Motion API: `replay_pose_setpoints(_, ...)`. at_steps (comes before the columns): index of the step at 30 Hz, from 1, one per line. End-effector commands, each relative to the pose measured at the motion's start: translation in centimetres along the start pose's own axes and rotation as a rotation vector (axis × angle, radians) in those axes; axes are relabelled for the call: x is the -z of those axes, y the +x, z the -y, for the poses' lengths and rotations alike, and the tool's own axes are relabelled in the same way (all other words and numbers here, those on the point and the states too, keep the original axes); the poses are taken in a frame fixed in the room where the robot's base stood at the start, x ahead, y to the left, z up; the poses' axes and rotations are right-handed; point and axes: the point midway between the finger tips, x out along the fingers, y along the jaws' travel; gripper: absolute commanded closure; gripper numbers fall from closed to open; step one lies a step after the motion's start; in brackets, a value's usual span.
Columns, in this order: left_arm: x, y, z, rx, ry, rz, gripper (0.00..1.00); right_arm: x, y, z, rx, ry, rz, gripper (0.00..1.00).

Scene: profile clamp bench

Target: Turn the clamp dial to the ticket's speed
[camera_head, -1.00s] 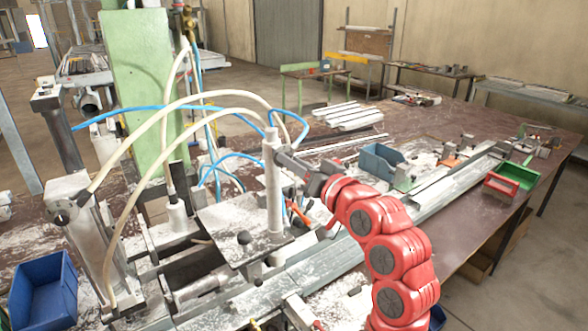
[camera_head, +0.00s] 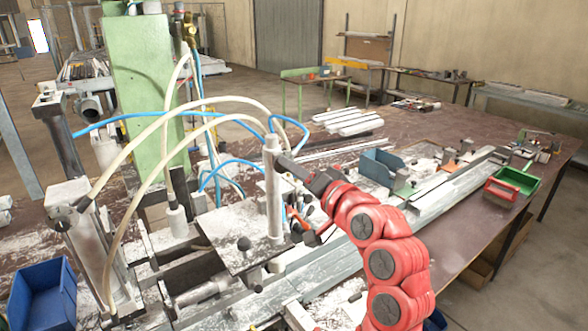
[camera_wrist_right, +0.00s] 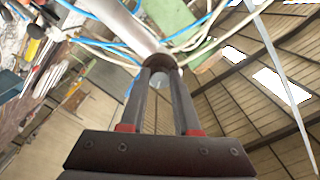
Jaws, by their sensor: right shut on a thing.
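The clamp bench has an upright grey post (camera_head: 273,195) standing on a grey plate (camera_head: 222,232). My right gripper (camera_head: 283,164) reaches the upper part of the post from the right. In the right wrist view, its two dark fingers (camera_wrist_right: 161,80) are closed on a round, dark-rimmed part, the clamp dial (camera_wrist_right: 160,63), at the end of a grey tube. The dial's markings and setting cannot be read. In the head view the gripper and post hide the dial. I cannot make out a ticket. My left gripper is not in view.
White and blue hoses (camera_head: 215,112) arch close to the post. A green column (camera_head: 150,85) stands behind. A blue bin (camera_head: 43,290) is at the lower left. Long grey profiles (camera_head: 425,205) lie along the bench, with a red bin (camera_head: 500,192) and green bin (camera_head: 518,178) at the right.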

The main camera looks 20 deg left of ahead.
Motion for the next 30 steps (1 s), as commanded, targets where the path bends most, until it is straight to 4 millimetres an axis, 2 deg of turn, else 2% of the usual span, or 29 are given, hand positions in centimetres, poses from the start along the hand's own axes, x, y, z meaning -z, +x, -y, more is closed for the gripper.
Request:
replay_pose_setpoints(6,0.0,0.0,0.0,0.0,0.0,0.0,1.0,0.0,0.0,0.0,-0.001,0.001,0.001,1.0)
replay_pose_setpoints(7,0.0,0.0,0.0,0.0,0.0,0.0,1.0,0.0,0.0,0.0,-0.001,0.0,0.001,0.66)
replay_pose_setpoints(11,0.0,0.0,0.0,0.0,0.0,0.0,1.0,0.0,0.0,0.0,-0.001,0.0,0.0,0.43)
replay_pose_setpoints(12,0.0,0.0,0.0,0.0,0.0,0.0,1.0,0.0,0.0,0.0,0.0,0.0,0.0,0.39)
replay_pose_setpoints(23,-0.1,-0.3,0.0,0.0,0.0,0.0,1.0,0.0,-0.5,0.0,0.002,-0.001,-0.003,0.39)
replay_pose_setpoints(26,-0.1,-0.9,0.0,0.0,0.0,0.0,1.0,-0.1,-1.6,-0.1,0.003,-0.001,-0.003,0.39)
replay_pose_setpoints(30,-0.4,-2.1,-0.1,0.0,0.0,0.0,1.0,-0.1,-4.5,-0.3,0.003,-0.002,-0.007,0.39)
